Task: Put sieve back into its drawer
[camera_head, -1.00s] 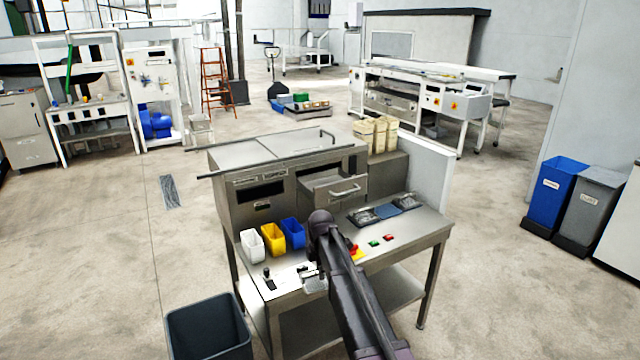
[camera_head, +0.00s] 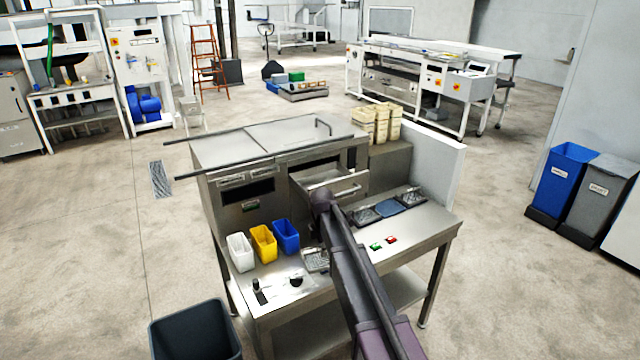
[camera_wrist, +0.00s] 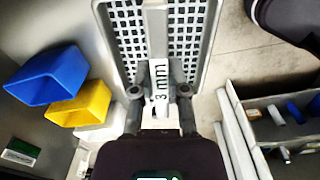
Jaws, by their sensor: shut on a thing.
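The sieve, a grey frame with a grid of square holes and a "3 mm" label, fills the upper middle of the wrist view (camera_wrist: 184,42). My gripper (camera_wrist: 158,98) is shut on its labelled handle. In the head view, part of the sieve (camera_head: 315,260) shows left of my dark arm, over the steel worktop; my arm hides the gripper's jaws there. The drawer (camera_head: 343,186) in the steel machine stands pulled out, beyond the arm's elbow. Its inside is mostly hidden.
White, yellow and blue bins (camera_head: 263,244) stand on the worktop (camera_head: 420,225) left of my arm. A guard rail (camera_head: 265,157) runs along the machine top. A dark waste bin stands at front left.

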